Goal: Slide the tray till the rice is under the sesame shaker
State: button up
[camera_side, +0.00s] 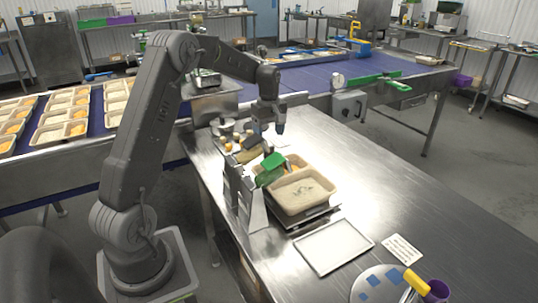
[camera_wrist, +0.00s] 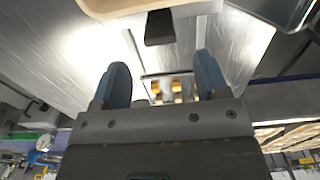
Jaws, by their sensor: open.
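A beige tray (camera_side: 318,203) with pale rice in one compartment and some orange food at its back sits on a dark, low stand in the side view. Its rim (camera_wrist: 130,9) seems to show at the top of the wrist view. A green item (camera_side: 271,168) rests at its left edge. My gripper (camera_side: 274,131) is above and behind the tray, apart from it. In the wrist view its two blue fingers (camera_wrist: 162,82) are spread, with nothing between them. I cannot make out the sesame shaker for certain; grey upright holders (camera_side: 247,196) stand left of the tray.
Small containers (camera_side: 228,130) stand behind the tray. A blue conveyor (camera_side: 300,82) runs behind. The steel table's right side is clear.

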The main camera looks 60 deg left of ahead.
notch_tip(320, 180, down, 9)
jog(key=shift+r, duration=0.2)
jog(key=shift+c, duration=0.5)
grip_shut()
jog(key=a, duration=1.1)
jog(key=shift+a+r, duration=0.1)
jog(key=shift+a, duration=0.2)
